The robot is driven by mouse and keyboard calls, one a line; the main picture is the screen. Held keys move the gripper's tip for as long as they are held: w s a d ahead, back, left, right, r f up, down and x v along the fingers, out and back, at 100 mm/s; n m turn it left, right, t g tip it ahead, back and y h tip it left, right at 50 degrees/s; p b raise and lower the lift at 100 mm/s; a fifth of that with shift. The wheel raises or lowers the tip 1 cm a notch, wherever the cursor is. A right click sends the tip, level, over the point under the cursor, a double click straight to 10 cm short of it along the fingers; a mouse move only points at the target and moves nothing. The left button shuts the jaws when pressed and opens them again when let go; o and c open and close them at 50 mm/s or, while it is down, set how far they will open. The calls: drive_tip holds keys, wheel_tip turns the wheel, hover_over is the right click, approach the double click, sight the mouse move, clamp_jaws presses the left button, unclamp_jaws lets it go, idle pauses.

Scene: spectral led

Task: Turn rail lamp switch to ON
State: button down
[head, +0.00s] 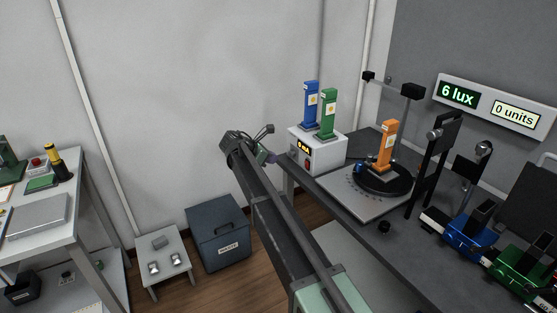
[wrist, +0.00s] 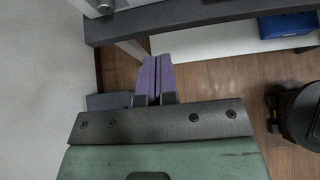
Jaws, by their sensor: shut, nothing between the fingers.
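I cannot make out a switch marked for the rail lamp in either view. A white box with a lit display and small front controls (head: 317,158) stands on the dark bench's left end. A blue lamp-like unit (head: 310,104) and a green one (head: 328,112) stand on top of it. An orange one (head: 386,144) stands upright on the black turntable (head: 379,182). My gripper (head: 268,157) is just left of the white box, apart from it. In the wrist view its purple fingers (wrist: 159,64) are together, with nothing between them.
The dark bench (head: 345,206) carries blue (head: 467,233) and green (head: 525,265) devices at right. A wall display (head: 497,106) reads 6 lux and 0 units. A waste bin (head: 219,236) and low stool (head: 163,262) stand on the floor. A side table (head: 75,190) is at left.

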drive_tip(key=b, duration=0.5)
approach(307, 159)
drive_tip(key=d+f, duration=0.2)
drive_tip(key=f, duration=0.1)
drive_tip(key=w+d+f, duration=0.1)
drive_tip(key=f, duration=0.1)
drive_tip(key=shift+w+d+f, duration=0.1)
drive_tip(key=shift+f, duration=0.15)
drive_tip(key=shift+w+d, duration=0.15)
drive_tip(key=shift+d, duration=0.25)
drive_tip(key=shift+w+d+r+p, duration=0.3)
drive_tip(key=shift+w+d+r, duration=0.2)
drive_tip(key=shift+d, duration=0.15)
